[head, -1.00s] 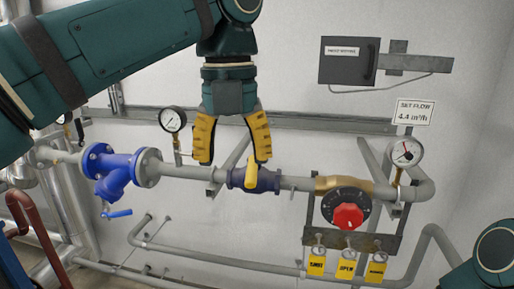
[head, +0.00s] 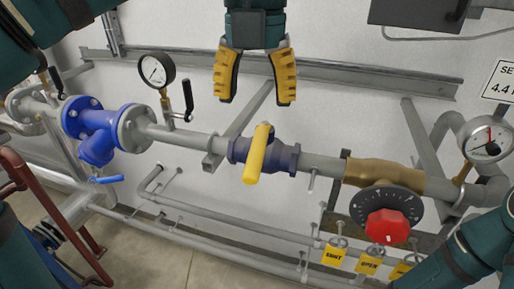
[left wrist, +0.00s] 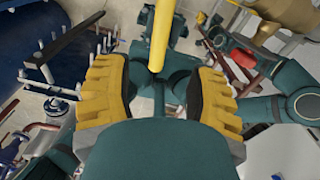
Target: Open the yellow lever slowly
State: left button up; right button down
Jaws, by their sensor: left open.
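The yellow lever (head: 257,155) sits on a dark blue valve (head: 284,158) in the grey pipe run. It lies across the pipe, its free end toward me and slightly down. In the left wrist view the lever (left wrist: 161,35) shows at the top centre, between the directions of the two fingers. My left gripper (head: 256,101) points down with its yellow fingers spread and empty. In the head view it is above the lever, with a visible gap. My right arm shows at the lower right, but its gripper is not visible.
A blue strainer (head: 97,122) and a pressure gauge (head: 157,70) with a black-handled valve stand left. Right are a brass valve (head: 384,174) with a red knob (head: 388,226) and another gauge (head: 487,143). A support rail (head: 345,77) runs behind the gripper.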

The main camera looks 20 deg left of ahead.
aim_at(256, 149)
pick_arm(q)
notch_tip(256, 149, down, 10)
jog(key=shift+w+r+b, duration=0.1)
jog(key=shift+w+b, duration=0.05)
jog(key=shift+b, duration=0.7)
grip_shut()
